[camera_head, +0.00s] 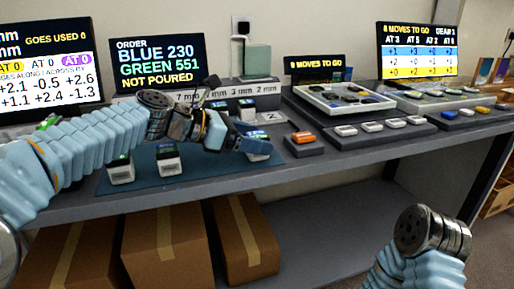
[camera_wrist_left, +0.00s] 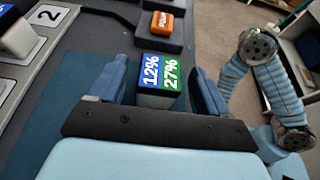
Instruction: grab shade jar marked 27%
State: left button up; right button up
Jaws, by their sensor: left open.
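The jar marked 27% (camera_wrist_left: 159,84) has a top split into a blue 12% half and a green 27% half. It stands upright on the blue mat (camera_wrist_left: 45,108), between the spread fingers of my left gripper (camera_wrist_left: 160,72). A gap shows on each side, and the fingers are not closed on it. In the head view my left gripper (camera_head: 240,140) reaches down at the mat's right end and partly hides this jar (camera_head: 260,152). Two other jars stand further left on the mat, one at the left (camera_head: 121,172) and one nearer the middle (camera_head: 168,163). My right gripper's fingers are not visible.
An orange block (camera_head: 303,137) on a dark stand is just right of the mat. A numbered rack (camera_head: 225,95) stands behind it. Several pale pieces (camera_head: 371,127) line a dark strip further right. Cardboard boxes (camera_head: 165,245) stand below the bench (camera_head: 330,160).

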pick_arm(q)
jog(key=shift+w+d+f, duration=0.15)
jog(key=shift+d+f, duration=0.05)
jog(key=shift+d, duration=0.15)
jog(key=c, duration=1.1)
jog(key=shift+r, duration=0.15)
